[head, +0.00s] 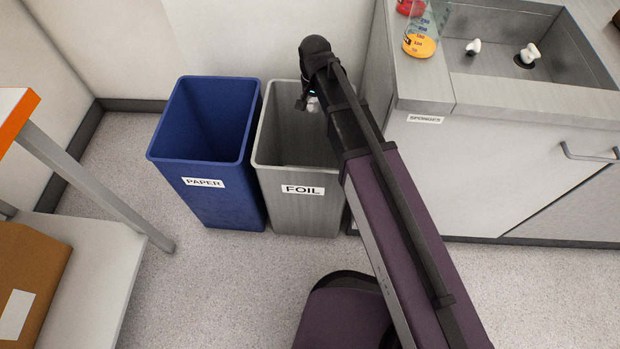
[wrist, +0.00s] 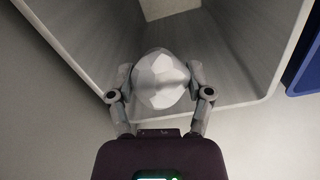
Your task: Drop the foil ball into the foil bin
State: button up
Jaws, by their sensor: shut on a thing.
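The foil ball (wrist: 161,80) is a pale, faceted lump held between the two fingers of my gripper (wrist: 161,84) in the wrist view. My gripper is shut on it. In the head view my gripper (head: 311,98) is over the upper part of the foil bin, and the ball shows only as a small pale patch (head: 313,105). The grey foil bin (head: 290,208) stands on the floor with a FOIL label on its front. Its opening (wrist: 236,50) lies behind the ball in the wrist view. My arm covers the bin's right side in the head view.
A blue bin (head: 215,198) labelled PAPER stands close on the left of the foil bin. A cabinet with a sink (head: 500,72) is on the right. A beaker (head: 424,38) stands on its counter. A table with a brown box (head: 30,268) is at the left.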

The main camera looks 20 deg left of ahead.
jog(key=shift+f+b, duration=2.15)
jog(key=shift+f, duration=0.25)
jog(key=o, duration=0.9)
jog(key=shift+o, duration=0.2)
jog(key=shift+r, duration=0.1)
